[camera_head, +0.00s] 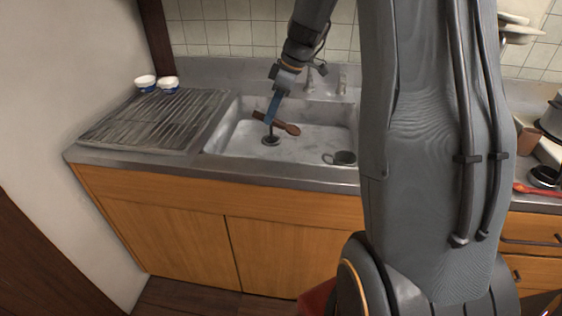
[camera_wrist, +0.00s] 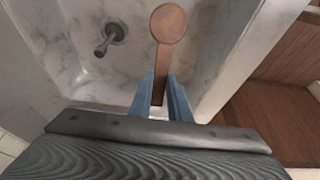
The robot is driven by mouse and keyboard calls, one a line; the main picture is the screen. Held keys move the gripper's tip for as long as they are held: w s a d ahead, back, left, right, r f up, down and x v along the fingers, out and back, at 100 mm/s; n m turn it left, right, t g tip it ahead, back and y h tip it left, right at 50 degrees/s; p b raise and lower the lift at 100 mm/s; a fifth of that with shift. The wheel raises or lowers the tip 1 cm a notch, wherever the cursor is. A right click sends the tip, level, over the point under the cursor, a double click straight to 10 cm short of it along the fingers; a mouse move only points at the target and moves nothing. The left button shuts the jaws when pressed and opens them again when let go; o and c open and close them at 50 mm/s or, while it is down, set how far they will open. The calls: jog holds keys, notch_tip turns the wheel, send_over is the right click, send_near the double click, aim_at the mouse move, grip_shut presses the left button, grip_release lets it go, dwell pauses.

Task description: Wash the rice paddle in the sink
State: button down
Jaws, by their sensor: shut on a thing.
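The rice paddle (camera_head: 288,127) is brown wood with a rounded head. In the wrist view the paddle (camera_wrist: 168,28) points away from my gripper, its handle between the two blue fingers. My gripper (camera_head: 270,118) is shut on the handle, and in the wrist view the fingers (camera_wrist: 160,88) sit on either side of it. In the head view the paddle is inside the outline of the grey sink (camera_head: 318,140), head toward the right. I cannot tell whether it touches the basin.
A dark drain fitting (camera_head: 271,141) is in the basin. The tap (camera_head: 309,82) rises behind. A ribbed drainboard (camera_head: 150,120) lies left, with two small white-and-blue cups (camera_head: 146,82) at its back.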

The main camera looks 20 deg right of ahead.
jog(key=shift+r+p, duration=1.45)
jog(key=shift+r, duration=1.05)
